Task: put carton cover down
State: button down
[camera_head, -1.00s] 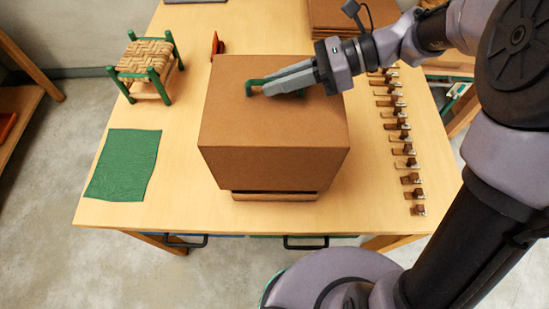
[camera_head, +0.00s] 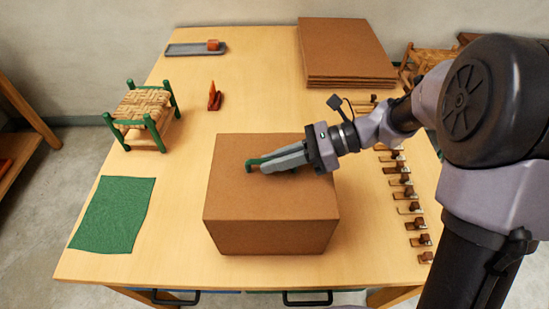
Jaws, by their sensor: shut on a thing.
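The carton cover (camera_head: 270,202) is a large plain brown box with a green handle (camera_head: 252,167) on top. It stands upright at the middle front of the table, and no gap shows under its front edge. My gripper (camera_head: 259,166) reaches in from the right, low over the top, and is shut on the green handle. Whatever is beneath the cover is hidden.
A green mat (camera_head: 112,215) lies at left on the table (camera_head: 175,235), with a small woven stool (camera_head: 143,112) behind it. Small brown blocks (camera_head: 410,208) line the right side. Flat brown sheets (camera_head: 350,50) and a grey tray (camera_head: 190,50) are at the back.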

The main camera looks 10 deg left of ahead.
jog(key=c, duration=1.5)
grip_release()
jog(key=shift+f, duration=0.1)
jog(key=shift+o, duration=0.2)
jog(key=shift+r+p, duration=0.4)
jog(key=shift+r, duration=0.4)
jog(key=p+v, duration=0.3)
jog(key=v, duration=0.9)
jog(key=shift+f+p, duration=0.1)
jog(key=shift+p, duration=0.2)
jog(key=s+d+r+n+t+h, duration=0.2)
jog(key=s+d+n+t+h, duration=0.2)
jog(key=s, duration=0.4)
jog(key=s+d+r+n+t+h, duration=0.3)
jog(key=s+d+n+t+h, duration=0.2)
jog(key=s+n+t+h, duration=0.1)
jog(key=shift+s+n+h, duration=0.5)
jog(key=shift+s+n, duration=0.4)
jog(key=shift+n, duration=0.3)
